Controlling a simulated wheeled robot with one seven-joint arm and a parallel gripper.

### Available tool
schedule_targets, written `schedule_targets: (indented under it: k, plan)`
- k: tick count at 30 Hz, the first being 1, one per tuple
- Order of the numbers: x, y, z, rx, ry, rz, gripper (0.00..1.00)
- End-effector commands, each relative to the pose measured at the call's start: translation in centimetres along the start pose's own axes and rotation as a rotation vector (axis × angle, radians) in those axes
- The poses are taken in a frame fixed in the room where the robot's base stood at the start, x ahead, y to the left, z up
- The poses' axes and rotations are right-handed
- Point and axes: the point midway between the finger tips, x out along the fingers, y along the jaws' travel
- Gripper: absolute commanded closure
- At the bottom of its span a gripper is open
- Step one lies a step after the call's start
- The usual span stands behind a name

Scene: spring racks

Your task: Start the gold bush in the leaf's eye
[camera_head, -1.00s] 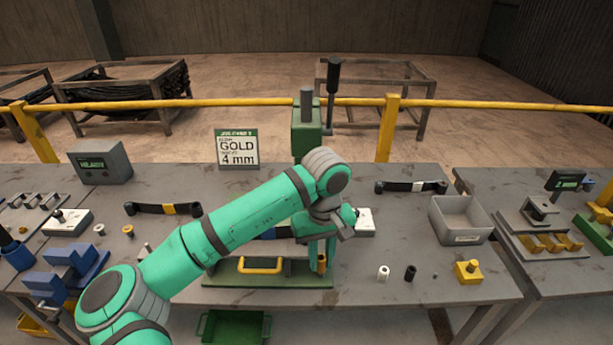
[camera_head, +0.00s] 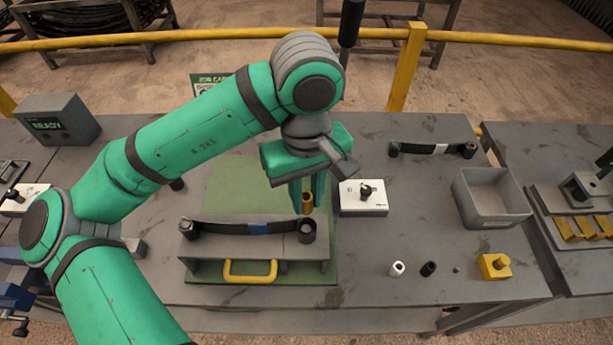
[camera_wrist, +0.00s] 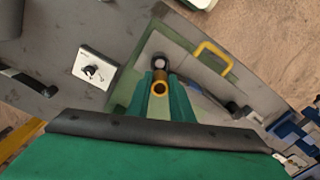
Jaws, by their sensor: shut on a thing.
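My gripper (camera_head: 306,200) is shut on the gold bush (camera_head: 307,205), a short yellow tube that points down below the fingertips. It shows in the wrist view as a gold ring (camera_wrist: 160,88) between the green fingers. A dark leaf (camera_head: 220,229) with a blue band lies on the grey fixture of the green press, with a round eye at each end. The right eye (camera_head: 306,232) is just below the bush in the head view; the wrist view shows this eye (camera_wrist: 158,62) just beyond the bush. The bush appears outside the eye; the height gap is hard to judge.
A white box with a black knob (camera_head: 365,198) stands right of my gripper. A yellow handle (camera_head: 250,272) sits at the fixture's front. White (camera_head: 397,269) and black (camera_head: 429,269) bushes, a yellow block (camera_head: 494,266) and a grey bin (camera_head: 491,198) are farther right.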

Motion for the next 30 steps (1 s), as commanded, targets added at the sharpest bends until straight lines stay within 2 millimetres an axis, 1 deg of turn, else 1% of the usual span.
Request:
schedule_targets:
  k: [14, 30]
  plan:
    - [0.1, 0.0, 0.3, 0.001, 0.001, 0.0, 0.96]
    - [4.2, 0.0, 0.3, 0.0, 0.0, -0.001, 0.96]
